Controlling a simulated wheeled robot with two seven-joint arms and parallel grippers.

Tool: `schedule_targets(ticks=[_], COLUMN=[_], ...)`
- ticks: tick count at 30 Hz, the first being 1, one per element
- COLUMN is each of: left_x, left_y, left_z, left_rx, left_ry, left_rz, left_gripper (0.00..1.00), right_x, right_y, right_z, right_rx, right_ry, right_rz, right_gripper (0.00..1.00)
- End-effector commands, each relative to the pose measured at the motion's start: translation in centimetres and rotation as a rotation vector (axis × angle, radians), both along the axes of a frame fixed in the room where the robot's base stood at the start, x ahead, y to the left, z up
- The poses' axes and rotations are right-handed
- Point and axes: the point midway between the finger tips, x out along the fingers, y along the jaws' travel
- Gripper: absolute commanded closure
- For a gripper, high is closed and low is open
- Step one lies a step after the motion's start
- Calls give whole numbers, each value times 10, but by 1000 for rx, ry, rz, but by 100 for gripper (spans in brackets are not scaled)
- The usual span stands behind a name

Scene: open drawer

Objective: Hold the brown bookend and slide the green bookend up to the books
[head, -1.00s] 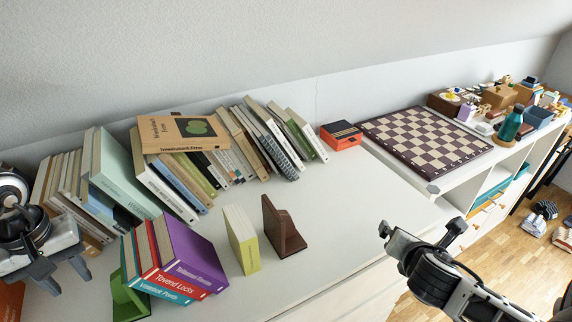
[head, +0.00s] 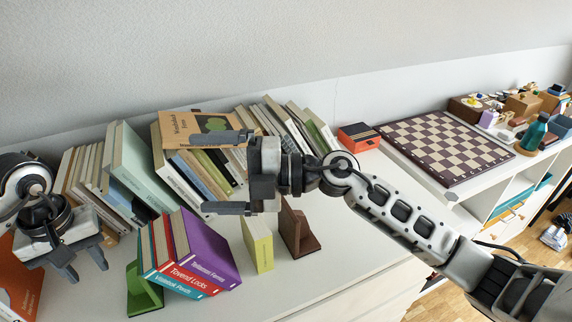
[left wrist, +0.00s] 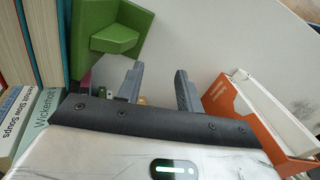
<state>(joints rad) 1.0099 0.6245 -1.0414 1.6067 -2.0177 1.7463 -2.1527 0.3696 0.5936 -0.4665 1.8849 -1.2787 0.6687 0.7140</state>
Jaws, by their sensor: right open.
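The green bookend (head: 143,294) stands at the left end of the leaning purple (head: 210,255), red and teal books; it also shows in the left wrist view (left wrist: 112,24). A thin yellow-green book (head: 258,242) stands apart to their right. The brown bookend (head: 298,235) is just right of it, its upper part partly hidden by my right arm. My right gripper (head: 212,173) is open and empty, above and left of the brown bookend. My left gripper (head: 84,264) is open and empty, left of the green bookend; its spread fingers show in the left wrist view (left wrist: 158,86).
A row of books (head: 130,170) stands along the wall, with a tan book (head: 190,125) lying on top. An orange box (head: 15,280) is at the left front, near my left gripper. A red-orange box (head: 357,137) and chessboard (head: 445,145) are at the right.

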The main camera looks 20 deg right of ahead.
Motion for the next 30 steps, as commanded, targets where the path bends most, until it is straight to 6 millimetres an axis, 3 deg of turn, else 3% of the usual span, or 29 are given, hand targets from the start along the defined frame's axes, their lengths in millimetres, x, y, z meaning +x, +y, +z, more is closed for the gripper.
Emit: schedule_targets(ticks=[3, 7, 11, 15, 21, 26, 30], left_x=[0, 0, 0, 0, 0, 0, 0], left_y=[0, 0, 0, 0, 0, 0, 0], left_z=[0, 0, 0, 0, 0, 0, 0], left_rx=[0, 0, 0, 0, 0, 0, 0], left_ry=[0, 0, 0, 0, 0, 0, 0], left_rz=[0, 0, 0, 0, 0, 0, 0], left_gripper=[64, 64, 64, 64, 64, 64, 64], right_x=[-9, -14, -9, 1, 9, 10, 9], right_y=[17, 11, -17, -61, -109, -124, -125], right_z=[-14, -36, -52, -52, -36, -31, -45], right_rx=[-170, -419, -681, -898, -1025, -1045, -1048], right_ry=[207, 483, 763, 1011, 1200, 1249, 1258], right_rz=[152, 183, 47, -240, -630, -762, -774], right_gripper=[0, 0, 0, 0, 0, 0, 0])
